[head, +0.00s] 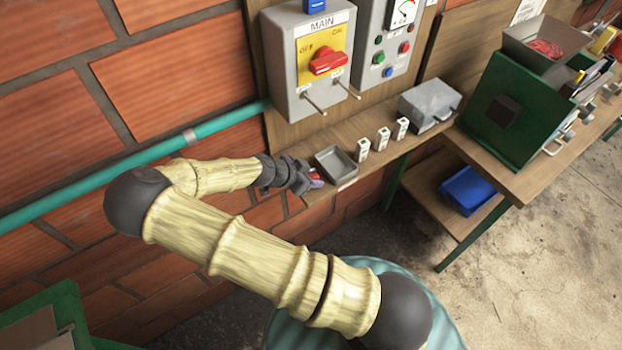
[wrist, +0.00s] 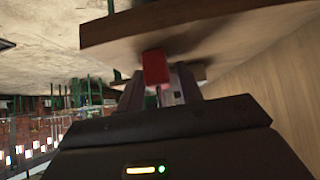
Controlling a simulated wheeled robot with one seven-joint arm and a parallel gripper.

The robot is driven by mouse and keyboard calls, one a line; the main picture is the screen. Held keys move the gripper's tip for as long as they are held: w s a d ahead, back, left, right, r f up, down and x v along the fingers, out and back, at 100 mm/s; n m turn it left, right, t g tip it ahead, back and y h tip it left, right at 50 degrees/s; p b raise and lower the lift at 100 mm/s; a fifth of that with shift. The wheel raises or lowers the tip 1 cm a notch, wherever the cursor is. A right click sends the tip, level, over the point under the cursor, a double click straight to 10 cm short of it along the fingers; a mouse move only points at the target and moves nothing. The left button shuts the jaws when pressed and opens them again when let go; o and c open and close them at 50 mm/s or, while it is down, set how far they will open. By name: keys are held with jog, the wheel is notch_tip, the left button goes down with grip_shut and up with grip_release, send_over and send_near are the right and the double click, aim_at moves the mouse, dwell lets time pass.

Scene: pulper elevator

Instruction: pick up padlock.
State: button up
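The padlock shows as a small red block (wrist: 155,68) in the wrist view, with another bit of red and a grey piece lower down. My gripper (wrist: 160,82) has one finger on each side of it. The fingertips are very close to the red body, and I cannot tell whether they press on it. In the head view my gripper (head: 307,182) is at the left end of the wooden shelf, with a little red and purple showing at its fingers. Most of the padlock is hidden there.
On the shelf (head: 350,176) stand a grey tray (head: 336,162) right beside my gripper, several small white boxes (head: 383,138) and a grey metal case (head: 430,103). The grey MAIN switch box (head: 318,88), with a red handle and two protruding rods, hangs above. A teal pipe (head: 140,160) runs along the brick wall.

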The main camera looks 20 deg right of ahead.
grip_shut()
